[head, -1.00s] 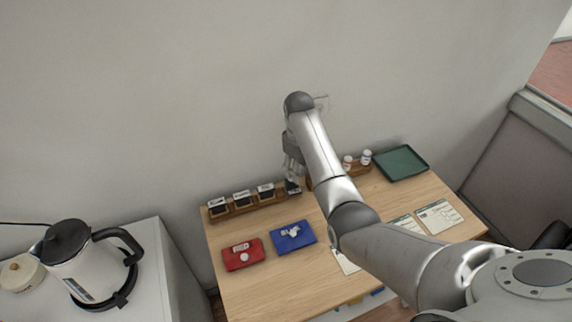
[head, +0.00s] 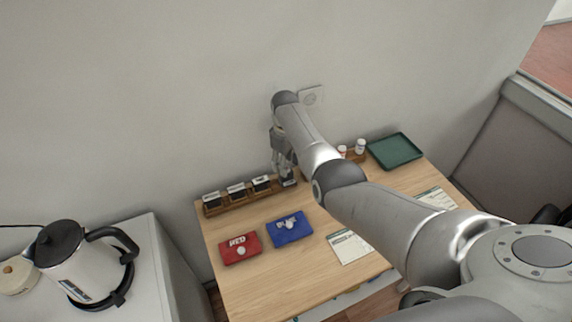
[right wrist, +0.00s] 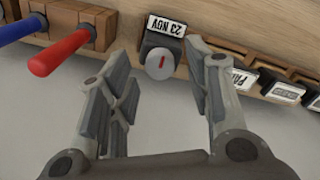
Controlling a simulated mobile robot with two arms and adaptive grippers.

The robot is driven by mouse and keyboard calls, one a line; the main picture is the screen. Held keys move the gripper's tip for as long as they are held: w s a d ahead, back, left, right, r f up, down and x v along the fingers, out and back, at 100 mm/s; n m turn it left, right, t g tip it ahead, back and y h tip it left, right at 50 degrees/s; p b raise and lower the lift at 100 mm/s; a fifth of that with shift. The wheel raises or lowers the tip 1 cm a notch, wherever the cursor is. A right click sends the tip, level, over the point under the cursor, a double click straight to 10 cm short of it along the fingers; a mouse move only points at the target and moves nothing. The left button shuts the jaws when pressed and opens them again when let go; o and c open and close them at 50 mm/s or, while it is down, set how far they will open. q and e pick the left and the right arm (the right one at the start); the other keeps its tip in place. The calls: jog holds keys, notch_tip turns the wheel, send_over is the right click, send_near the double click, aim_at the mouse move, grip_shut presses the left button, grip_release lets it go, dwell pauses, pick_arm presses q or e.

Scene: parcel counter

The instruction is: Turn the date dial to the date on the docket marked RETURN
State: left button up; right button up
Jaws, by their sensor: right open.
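The date dial (right wrist: 160,63) is a grey knob with a red mark, below a small window (right wrist: 165,32) that reads 23 NOV upside down in the right wrist view. In the head view the dial's block (head: 289,183) sits at the right end of the stamp rack. My right gripper (right wrist: 158,58) is open, its fingers on either side of the knob in the picture; contact cannot be told. It also shows in the head view (head: 283,165). Two dockets show on the table, one nearer (head: 349,246) and one farther right (head: 437,198). Their writing is too small to read.
A wooden rack (head: 237,200) holds several labelled stamps. Red (head: 240,248) and blue (head: 291,229) pads lie before it. A green tray (head: 395,151) is at the back right. Red (right wrist: 60,52) and blue (right wrist: 20,30) handles stand beside the dial. A kettle (head: 75,260) is left.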

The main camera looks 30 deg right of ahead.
jog(key=shift+f, duration=0.55)
jog(key=shift+c, duration=0.4)
grip_shut()
jog(key=shift+m, duration=0.3)
